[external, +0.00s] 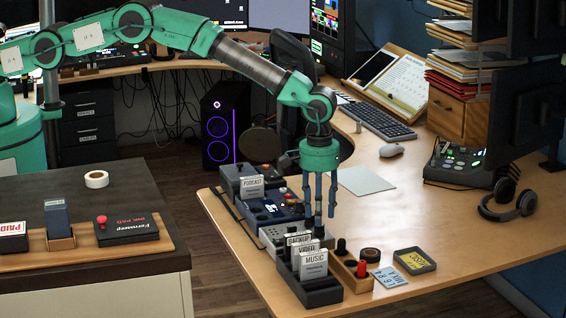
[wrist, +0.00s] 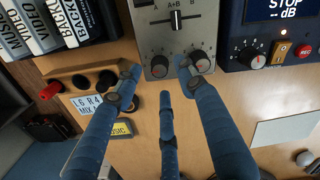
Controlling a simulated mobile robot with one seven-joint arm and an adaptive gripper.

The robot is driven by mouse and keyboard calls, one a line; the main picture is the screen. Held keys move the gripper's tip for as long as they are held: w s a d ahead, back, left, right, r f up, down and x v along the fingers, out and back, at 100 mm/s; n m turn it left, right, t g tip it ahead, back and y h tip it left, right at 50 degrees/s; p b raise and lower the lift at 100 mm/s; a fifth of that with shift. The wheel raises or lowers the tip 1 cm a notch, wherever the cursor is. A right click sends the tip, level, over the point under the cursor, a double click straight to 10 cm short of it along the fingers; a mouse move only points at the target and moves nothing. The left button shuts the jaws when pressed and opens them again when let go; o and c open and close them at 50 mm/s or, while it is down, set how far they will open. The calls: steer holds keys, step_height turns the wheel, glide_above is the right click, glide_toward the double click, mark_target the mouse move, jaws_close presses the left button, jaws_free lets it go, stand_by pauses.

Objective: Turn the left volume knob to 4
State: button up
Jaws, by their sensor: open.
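A grey mixer panel (wrist: 150,32) fills the top middle of the wrist view. It has a left knob (wrist: 158,67) and a right knob (wrist: 202,62), with a slider marked A and B (wrist: 176,19) above them. The left knob's scale is too small to read. In the external view the panel (external: 268,236) is partly hidden by my gripper (external: 318,218). My gripper, also in the wrist view (wrist: 157,76), is open and empty, with three blue fingers pointing down. The left knob lies between the spread fingertips. One fingertip overlaps the right knob in the picture; I cannot tell whether they touch.
Labelled boxes (external: 314,262) stand in front of the panel. A wooden holder (wrist: 78,75) and a yellow-labelled tray (external: 415,261) lie nearby. The desk right of my gripper is largely clear.

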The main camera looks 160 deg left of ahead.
mark_target(319, 230)
steer(key=shift+f, duration=1.9)
jaws_close()
